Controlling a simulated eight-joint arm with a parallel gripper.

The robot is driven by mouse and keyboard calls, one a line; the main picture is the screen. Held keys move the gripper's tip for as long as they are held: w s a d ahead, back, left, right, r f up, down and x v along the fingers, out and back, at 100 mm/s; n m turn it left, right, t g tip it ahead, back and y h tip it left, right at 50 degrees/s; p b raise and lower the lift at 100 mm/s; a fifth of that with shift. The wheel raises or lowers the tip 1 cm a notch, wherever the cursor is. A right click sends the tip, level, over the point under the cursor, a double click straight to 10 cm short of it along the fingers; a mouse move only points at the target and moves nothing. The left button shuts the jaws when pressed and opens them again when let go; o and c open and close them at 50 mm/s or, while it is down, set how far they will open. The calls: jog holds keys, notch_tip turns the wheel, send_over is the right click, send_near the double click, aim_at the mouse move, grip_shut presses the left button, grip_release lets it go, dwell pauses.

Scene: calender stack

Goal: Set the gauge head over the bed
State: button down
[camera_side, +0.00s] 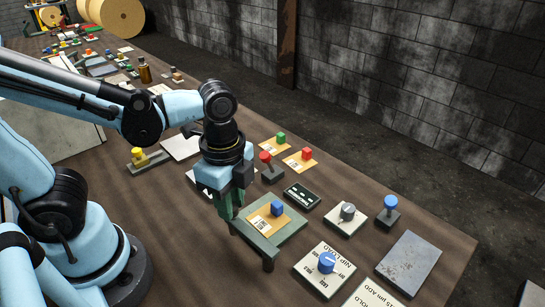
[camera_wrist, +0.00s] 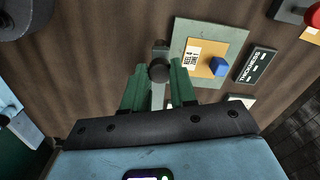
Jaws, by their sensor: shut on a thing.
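The bed appears to be a flat grey-green plate (camera_side: 290,232) on the table, bearing an orange card (camera_side: 262,218) with a label and a blue block (camera_side: 277,209). The plate also shows in the wrist view (camera_wrist: 238,38). What looks like the gauge head is a grey bar (camera_side: 254,246) with a downturned end, along the plate's near edge. In the wrist view its dark round part (camera_wrist: 159,72) lies between the green fingers. My gripper (camera_side: 230,207) is shut on it, pointing down beside the plate's left corner. Its gripped part is mostly hidden in the side view.
A dark thickness display (camera_side: 302,195) stands behind the plate. A blue knob on a white plate (camera_side: 326,263), a grey knob (camera_side: 348,211), a blue button (camera_side: 389,208) and a red-topped lever (camera_side: 267,163) stand nearby. Orange cards with green (camera_side: 281,138) and red (camera_side: 306,154) blocks lie behind.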

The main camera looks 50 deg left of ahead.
jog(key=shift+w+d+m, duration=0.3)
jog(key=shift+w+m, duration=0.75)
jog(key=shift+m, duration=0.3)
jog(key=shift+w+d+m, duration=0.35)
jog(key=shift+w+m, duration=0.65)
jog(key=shift+m, duration=0.4)
jog(key=shift+w+d+m, duration=0.3)
jog(key=shift+w+m, duration=0.75)
jog(key=shift+m, duration=0.3)
jog(key=c, duration=0.9)
grip_release()
notch_tip(320, 180, up, 12)
